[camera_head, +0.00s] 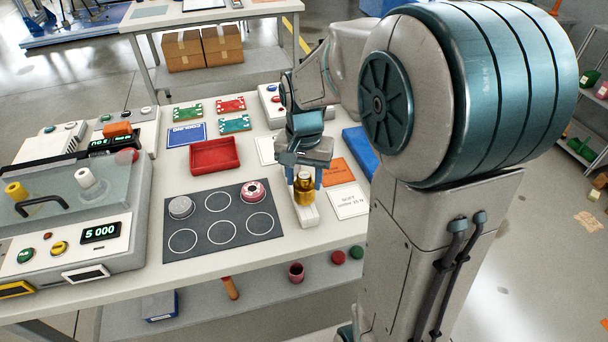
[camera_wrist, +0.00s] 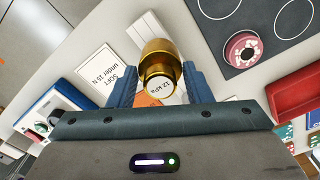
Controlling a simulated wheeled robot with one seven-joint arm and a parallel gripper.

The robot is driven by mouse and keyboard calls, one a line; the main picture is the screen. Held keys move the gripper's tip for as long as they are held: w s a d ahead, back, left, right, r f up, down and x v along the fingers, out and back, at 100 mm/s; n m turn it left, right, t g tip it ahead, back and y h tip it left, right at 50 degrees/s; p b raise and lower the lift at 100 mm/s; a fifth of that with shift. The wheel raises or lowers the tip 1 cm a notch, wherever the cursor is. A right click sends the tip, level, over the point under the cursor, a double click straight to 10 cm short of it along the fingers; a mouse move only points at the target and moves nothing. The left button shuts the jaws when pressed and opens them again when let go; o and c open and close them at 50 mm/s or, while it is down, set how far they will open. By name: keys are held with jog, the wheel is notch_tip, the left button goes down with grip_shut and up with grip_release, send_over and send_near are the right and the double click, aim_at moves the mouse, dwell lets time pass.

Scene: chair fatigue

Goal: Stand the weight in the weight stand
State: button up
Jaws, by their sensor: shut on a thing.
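The brass weight (camera_head: 304,190), a gold cylinder, is between the fingers of my gripper (camera_head: 304,177). The block also shows in the wrist view (camera_wrist: 147,30), partly hidden by the weight.
A dark mat (camera_head: 224,200) with ringed places holds a grey puck (camera_head: 181,207) and a pink-red puck (camera_head: 253,192). A red tray (camera_head: 215,155) lies behind it. White "SOFT under 15 N" (camera_head: 348,201) and orange (camera_head: 338,172) cards lie right of the block. A test machine (camera_head: 100,233) stands left.

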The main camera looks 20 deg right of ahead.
jog(key=shift+f+b, duration=0.4)
jog(key=shift+f, duration=0.2)
jog(key=o, duration=1)
notch_tip(320, 180, up, 14)
jog(key=shift+p, duration=0.45)
jog(key=shift+f, duration=0.1)
jog(key=s+f+n+t, duration=0.1)
jog(key=s+f+n, duration=0.2)
jog(key=s, duration=0.3)
jog(key=s+f+n+t+p, duration=0.1)
jog(key=s+f+n, duration=0.1)
jog(key=s+f, duration=0.2)
jog(key=s, duration=0.3)
jog(key=shift+s+f+n+t, duration=0.2)
jog(key=shift+s+n+t, duration=0.1)
jog(key=shift+n+t, duration=0.1)
